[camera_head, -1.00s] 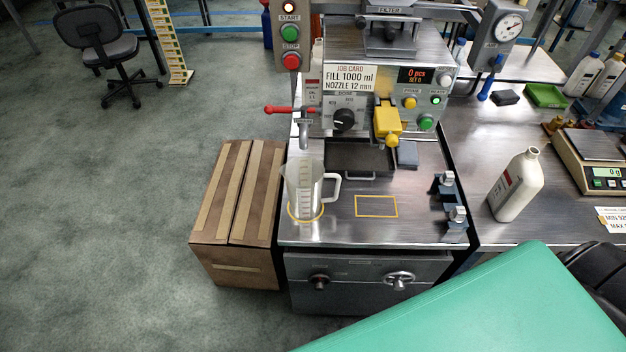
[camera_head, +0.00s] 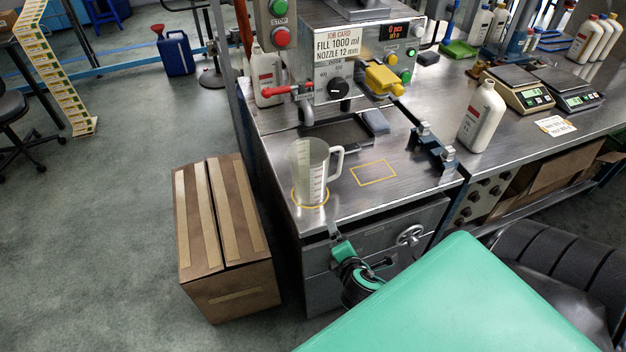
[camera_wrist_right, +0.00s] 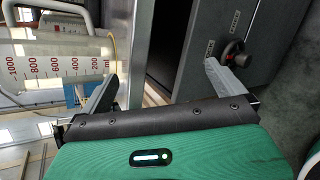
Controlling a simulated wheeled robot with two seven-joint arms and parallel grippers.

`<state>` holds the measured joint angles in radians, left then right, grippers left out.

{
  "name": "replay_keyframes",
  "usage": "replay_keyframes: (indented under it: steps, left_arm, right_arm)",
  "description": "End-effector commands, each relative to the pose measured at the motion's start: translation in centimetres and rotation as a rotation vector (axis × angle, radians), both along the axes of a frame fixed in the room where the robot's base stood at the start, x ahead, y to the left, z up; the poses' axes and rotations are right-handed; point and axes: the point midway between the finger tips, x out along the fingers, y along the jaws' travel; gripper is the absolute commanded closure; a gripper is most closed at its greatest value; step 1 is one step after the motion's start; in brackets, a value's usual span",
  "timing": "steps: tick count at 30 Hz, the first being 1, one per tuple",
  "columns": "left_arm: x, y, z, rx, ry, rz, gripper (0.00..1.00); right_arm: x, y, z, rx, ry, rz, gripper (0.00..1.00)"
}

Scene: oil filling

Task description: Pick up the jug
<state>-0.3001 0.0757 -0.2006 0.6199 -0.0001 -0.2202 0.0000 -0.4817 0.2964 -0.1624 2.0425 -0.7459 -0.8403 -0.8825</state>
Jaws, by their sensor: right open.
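The clear jug (camera_head: 314,170) with a red scale and a white handle on its right stands upright inside a yellow circle (camera_head: 298,201) at the front left corner of the machine's steel top. My right gripper (camera_head: 335,232) is just in front of that top's edge, below and apart from the jug. In the right wrist view the gripper (camera_wrist_right: 162,88) is open and empty, with the dark cabinet front between its fingers. The jug (camera_wrist_right: 50,65) lies sideways in that picture, beyond the left finger. My left gripper is out of view.
A cardboard box (camera_head: 222,230) stands on the floor left of the machine. A red-handled valve (camera_head: 290,91) is above and behind the jug. The yellow rectangle (camera_head: 373,173) is bare.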

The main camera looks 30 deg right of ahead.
Motion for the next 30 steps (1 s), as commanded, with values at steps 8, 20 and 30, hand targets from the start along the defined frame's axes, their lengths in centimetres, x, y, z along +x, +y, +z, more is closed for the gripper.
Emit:
replay_keyframes:
  steps: [8, 20, 30]
  left_arm:
    - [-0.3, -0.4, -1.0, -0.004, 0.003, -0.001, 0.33]
    - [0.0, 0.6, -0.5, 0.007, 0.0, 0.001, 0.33]
    - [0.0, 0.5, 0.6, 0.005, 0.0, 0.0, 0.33]
  right_arm:
    - [3.5, 0.2, 8.6, -0.798, -0.065, 0.376, 0.0]
    - [6.2, 0.8, 12.0, -1.147, -0.071, 0.482, 0.0]
    - [11.4, -0.5, 11.9, -1.142, -0.07, 0.48, 0.0]
